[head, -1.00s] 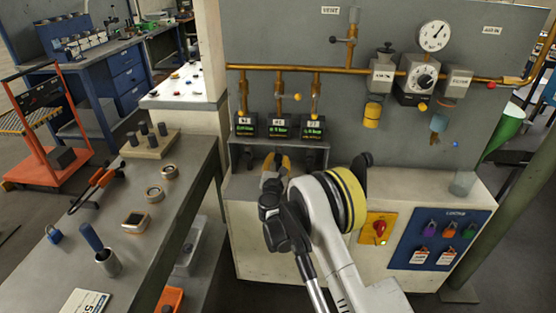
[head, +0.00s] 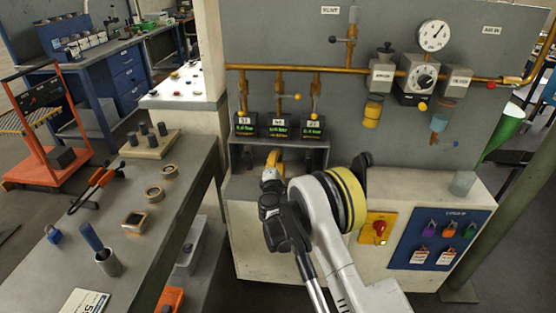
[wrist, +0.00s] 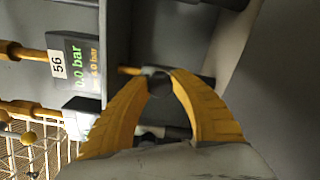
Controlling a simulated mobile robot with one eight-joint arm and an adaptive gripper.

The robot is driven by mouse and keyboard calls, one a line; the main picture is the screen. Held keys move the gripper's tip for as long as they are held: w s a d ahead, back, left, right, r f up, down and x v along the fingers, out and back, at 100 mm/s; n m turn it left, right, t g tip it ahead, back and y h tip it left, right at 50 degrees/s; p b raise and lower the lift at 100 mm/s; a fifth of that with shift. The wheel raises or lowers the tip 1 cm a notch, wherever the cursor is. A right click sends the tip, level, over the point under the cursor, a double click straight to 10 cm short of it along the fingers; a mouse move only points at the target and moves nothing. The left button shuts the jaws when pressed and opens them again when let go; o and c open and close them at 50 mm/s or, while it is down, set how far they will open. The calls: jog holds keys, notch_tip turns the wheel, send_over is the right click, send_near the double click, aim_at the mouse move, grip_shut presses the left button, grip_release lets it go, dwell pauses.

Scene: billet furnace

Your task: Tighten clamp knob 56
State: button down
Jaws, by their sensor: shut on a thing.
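My gripper (head: 273,160) has yellow fingers and is at the recess under the row of small displays in the head view. In the wrist view, the curved fingertips of my gripper (wrist: 160,82) are shut on a dark round knob (wrist: 158,86). The display labelled 56 (wrist: 75,60) is beside it and reads 0.0 bar in green. The knob's own number is not visible. In the head view the fingers appear nearly edge-on and hide the knob. The middle display (head: 279,127) is just above my gripper, its label too small to read surely.
A copper pipe (head: 350,68) with valves and a pressure gauge (head: 433,35) runs along the grey panel. A red switch on a yellow plate (head: 379,230) and a blue lockout board (head: 437,238) are at right. The workbench (head: 180,200) at left holds loose parts.

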jog(key=m, duration=0.4)
jog(key=shift+m, duration=2.1)
jog(key=c, duration=1.1)
grip_release()
jog(key=shift+o, duration=0.2)
jog(key=s, duration=1.2)
jog(key=shift+a, duration=0.2)
